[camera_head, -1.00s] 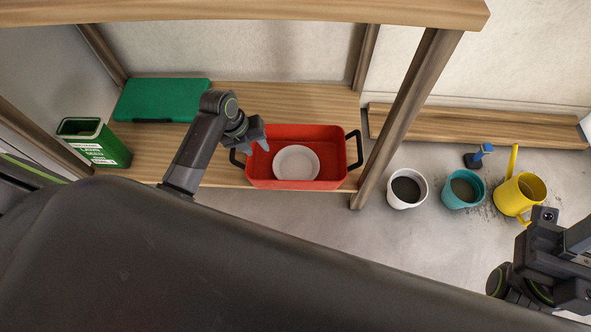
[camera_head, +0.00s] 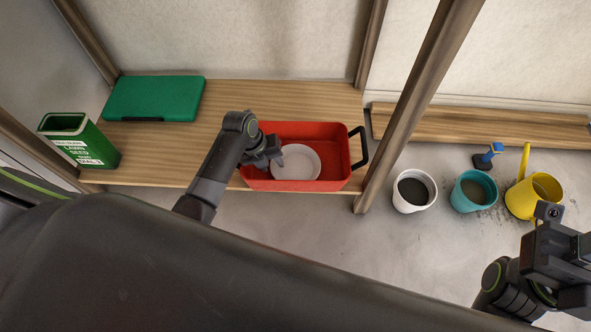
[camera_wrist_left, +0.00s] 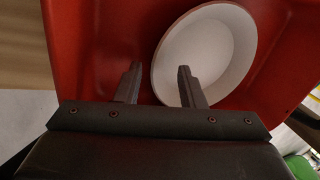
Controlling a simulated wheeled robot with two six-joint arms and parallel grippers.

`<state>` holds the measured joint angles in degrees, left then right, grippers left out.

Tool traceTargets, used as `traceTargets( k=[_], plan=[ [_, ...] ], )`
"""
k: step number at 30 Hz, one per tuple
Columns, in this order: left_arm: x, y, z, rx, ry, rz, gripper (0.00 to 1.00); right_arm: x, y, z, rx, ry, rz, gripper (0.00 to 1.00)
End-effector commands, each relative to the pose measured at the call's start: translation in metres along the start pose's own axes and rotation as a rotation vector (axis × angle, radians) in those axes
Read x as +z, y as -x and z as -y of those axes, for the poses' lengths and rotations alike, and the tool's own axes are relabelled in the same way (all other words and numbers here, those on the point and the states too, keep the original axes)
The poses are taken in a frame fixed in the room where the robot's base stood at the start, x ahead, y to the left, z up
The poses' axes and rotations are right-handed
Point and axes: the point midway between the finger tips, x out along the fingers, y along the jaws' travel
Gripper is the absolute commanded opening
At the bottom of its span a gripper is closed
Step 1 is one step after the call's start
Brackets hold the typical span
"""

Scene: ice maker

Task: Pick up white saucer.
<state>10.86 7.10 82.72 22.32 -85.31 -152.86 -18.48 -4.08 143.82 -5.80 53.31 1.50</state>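The white saucer (camera_head: 297,162) lies inside the red bin (camera_head: 333,150) on the wooden shelf. In the left wrist view the saucer (camera_wrist_left: 222,50) fills the upper middle, with the red bin (camera_wrist_left: 105,40) around it. My left gripper (camera_head: 277,157) is over the bin at the saucer's left edge. In the wrist view its two fingers (camera_wrist_left: 158,82) are apart, one in front of the saucer and one left of its rim. Nothing is clearly held, and I cannot tell whether a finger touches the rim.
A green case (camera_head: 155,98) and a green box (camera_head: 80,143) stand on the shelf left of the bin. A wooden post (camera_head: 418,95) rises right of the bin. White (camera_head: 414,190), teal (camera_head: 473,191) and yellow (camera_head: 533,195) containers stand on the floor.

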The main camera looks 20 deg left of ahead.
Motion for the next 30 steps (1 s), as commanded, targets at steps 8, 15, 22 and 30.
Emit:
traceTargets(
  k=[8,15,22,30],
  plan=[
    [-0.0010,-0.0202,-0.0005,0.001,0.000,-0.001,0.36,0.0016,0.0075,0.0008,0.040,0.021,-0.024,0.36],
    [-0.0024,-0.0213,-0.0012,0.001,0.002,-0.005,0.19,0.0016,0.0074,0.0009,0.039,0.020,-0.024,0.36],
    [-0.0023,-0.0211,-0.0015,0.002,0.002,-0.005,0.00,0.0015,0.0080,0.0009,0.034,0.019,-0.021,0.36],
    [-0.0016,-0.0202,-0.0017,0.003,0.002,-0.003,0.00,0.0015,0.0084,0.0009,0.031,0.019,-0.017,0.36]
  ],
)
